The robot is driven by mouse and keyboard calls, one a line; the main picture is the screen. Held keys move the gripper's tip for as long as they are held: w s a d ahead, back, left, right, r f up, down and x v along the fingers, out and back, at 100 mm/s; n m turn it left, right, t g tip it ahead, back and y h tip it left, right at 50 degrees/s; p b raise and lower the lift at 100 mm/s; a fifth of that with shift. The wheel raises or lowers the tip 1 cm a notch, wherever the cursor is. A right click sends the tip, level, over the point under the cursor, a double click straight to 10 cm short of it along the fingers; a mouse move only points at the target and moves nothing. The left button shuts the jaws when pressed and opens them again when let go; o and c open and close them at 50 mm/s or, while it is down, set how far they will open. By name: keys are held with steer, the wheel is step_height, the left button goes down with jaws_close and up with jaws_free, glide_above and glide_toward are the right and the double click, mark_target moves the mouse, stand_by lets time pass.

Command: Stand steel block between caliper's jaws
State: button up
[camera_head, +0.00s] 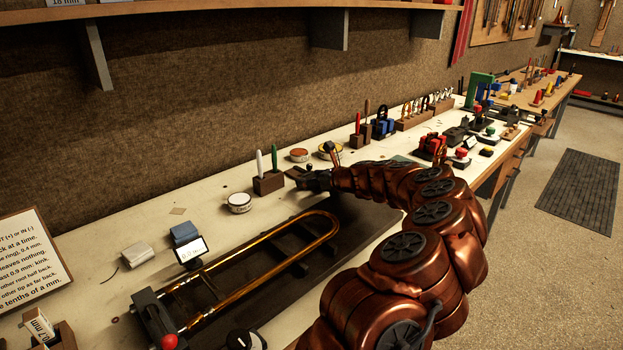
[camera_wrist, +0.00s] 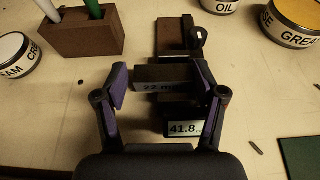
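The dark steel block (camera_wrist: 160,86), marked 22 mm, is between the two fingers of my gripper (camera_wrist: 160,74) in the wrist view. A narrow gap shows at its left side, so the fingers look open around it; contact on the right cannot be told. The caliper (camera_wrist: 178,34) lies beyond and beneath, with a brown base, a dark post with a knob and a display reading about 41.8. The block covers much of the caliper, so its seating between the jaws cannot be told. In the head view, my gripper (camera_head: 312,178) is low over the bench.
A brown holder (camera_wrist: 82,38) with a white and a green handle stands to the left, beside the cream tin (camera_wrist: 14,54). The oil tin (camera_wrist: 220,5) and grease tin (camera_wrist: 292,22) are beyond. A brass slide (camera_head: 262,248) lies on a dark mat in front.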

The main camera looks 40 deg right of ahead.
steer(key=shift+o, duration=1.2)
steer(key=shift+s+d+f, duration=0.1)
steer(key=shift+d+f, duration=0.05)
steer(key=shift+f, duration=0.1)
steer(key=shift+s+d, duration=0.1)
steer(key=shift+s+d+r, duration=0.1)
steer(key=shift+s+r, duration=0.15)
steer(key=shift+s, duration=0.2)
steer(key=shift+a+r+v, duration=0.1)
steer(key=shift+a+v, duration=0.05)
steer(key=shift+v, duration=1.65)
steer(key=shift+a+r+v, duration=0.1)
steer(key=shift+v, duration=1.7)
steer(key=shift+a+r+v, duration=0.1)
steer(key=shift+a+v, duration=0.05)
steer(key=shift+v, duration=1.65)
steer(key=shift+w, duration=0.1)
